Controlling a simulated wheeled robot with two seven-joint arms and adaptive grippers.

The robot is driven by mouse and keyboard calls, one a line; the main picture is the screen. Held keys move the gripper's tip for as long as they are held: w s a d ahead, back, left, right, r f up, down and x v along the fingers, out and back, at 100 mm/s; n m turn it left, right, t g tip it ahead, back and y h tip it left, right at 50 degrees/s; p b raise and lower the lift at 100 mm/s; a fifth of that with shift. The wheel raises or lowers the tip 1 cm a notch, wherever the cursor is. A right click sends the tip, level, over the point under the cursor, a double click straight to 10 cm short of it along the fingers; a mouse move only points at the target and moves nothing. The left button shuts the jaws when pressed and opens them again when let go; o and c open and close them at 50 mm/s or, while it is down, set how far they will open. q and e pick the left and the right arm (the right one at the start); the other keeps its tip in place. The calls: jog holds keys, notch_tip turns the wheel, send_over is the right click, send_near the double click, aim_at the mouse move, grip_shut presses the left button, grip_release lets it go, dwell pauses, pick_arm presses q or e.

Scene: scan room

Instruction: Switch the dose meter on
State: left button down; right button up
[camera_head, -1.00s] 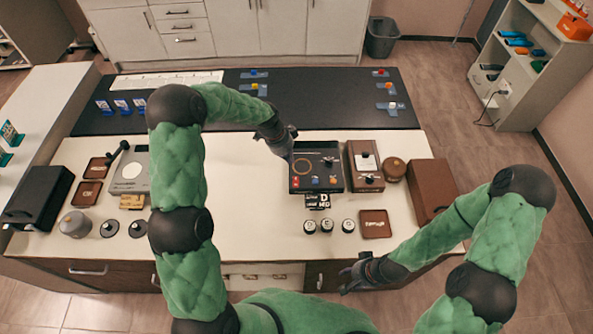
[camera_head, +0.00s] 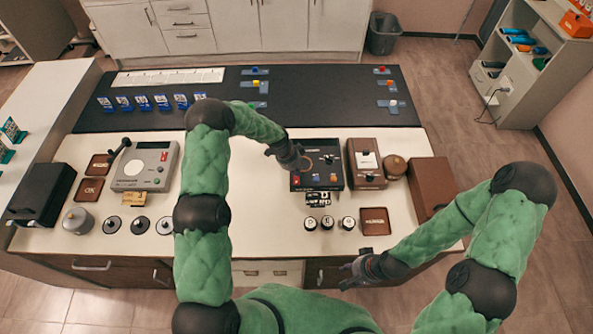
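A black box (camera_head: 329,176) with a dark knob, a red switch and small coloured buttons stands on the white worktop right of centre. A brown box (camera_head: 366,178) with a white dial face and a dark knob stands just right of it. I cannot read which one is the dose meter. My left gripper (camera_head: 300,165) is over the upper left part of the black box and hides some of its face. Its fingers are too small and dark to tell open from shut. My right gripper (camera_head: 349,276) is open and empty at the worktop's front edge.
Several small weights (camera_head: 328,223) and a brown tray (camera_head: 375,221) lie before the black box. A brown case (camera_head: 432,187) stands at the right end.

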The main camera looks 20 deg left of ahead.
pick_arm(q)
jog(key=b, duration=0.2)
jog(key=f+b, duration=0.1)
jog(key=b, duration=0.2)
jog(key=shift+w+a+f, duration=0.1)
jog(key=shift+w+f, duration=0.2)
jog(key=shift+w, duration=0.05)
jog(key=shift+b, duration=0.55)
